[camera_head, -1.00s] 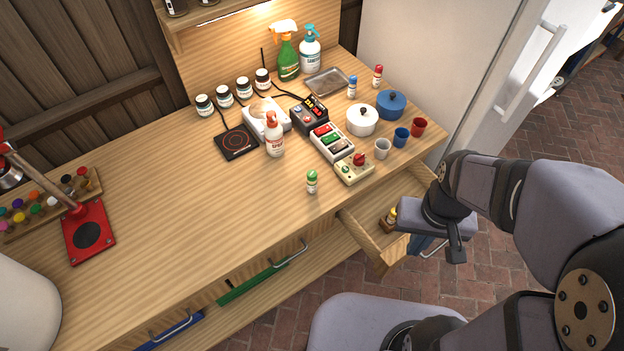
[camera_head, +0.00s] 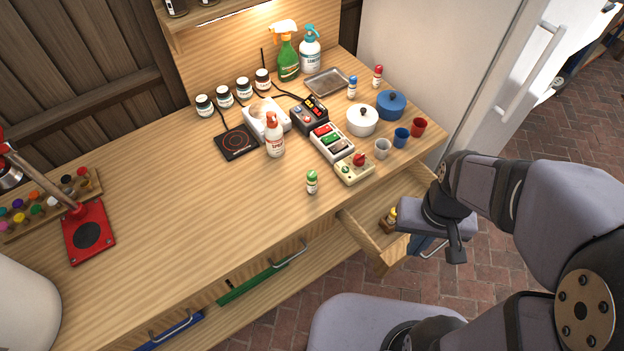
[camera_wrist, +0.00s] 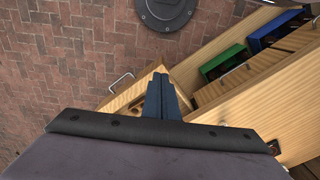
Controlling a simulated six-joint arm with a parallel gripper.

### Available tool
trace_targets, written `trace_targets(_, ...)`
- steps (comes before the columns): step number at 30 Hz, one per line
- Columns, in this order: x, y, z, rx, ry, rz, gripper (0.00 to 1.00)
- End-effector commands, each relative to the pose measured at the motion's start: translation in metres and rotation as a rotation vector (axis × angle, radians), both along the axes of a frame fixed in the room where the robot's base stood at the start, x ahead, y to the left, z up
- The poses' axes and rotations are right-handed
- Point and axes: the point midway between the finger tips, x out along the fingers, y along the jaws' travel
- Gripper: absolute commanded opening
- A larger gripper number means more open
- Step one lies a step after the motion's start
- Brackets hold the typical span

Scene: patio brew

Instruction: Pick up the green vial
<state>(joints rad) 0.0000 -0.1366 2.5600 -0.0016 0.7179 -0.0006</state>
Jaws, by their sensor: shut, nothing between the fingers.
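A small white vial with a green cap (camera_head: 312,183) stands upright on the wooden worktop, near its front edge, apart from other things.

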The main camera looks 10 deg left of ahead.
Motion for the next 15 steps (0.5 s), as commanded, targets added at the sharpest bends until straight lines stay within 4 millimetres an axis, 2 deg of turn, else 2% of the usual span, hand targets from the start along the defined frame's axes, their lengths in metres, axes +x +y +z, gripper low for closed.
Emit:
trace_targets(1, 0.0000, 0.0000, 0.0000, 0.000, 0.000, 0.000, 0.00)
trace_targets(2, 0.0000, 0.0000, 0.0000, 0.000, 0.000, 0.000, 0.05)
trace_targets(6, 0.0000, 0.0000, 0.0000, 0.000, 0.000, 0.000, 0.38)
trace_targets(7, 0.0000, 0.0000, 0.0000, 0.000, 0.000, 0.000, 0.42)
trace_targets(15, 0.0002, 0.0001, -0.0001, 0.000, 0.000, 0.000, 0.42)
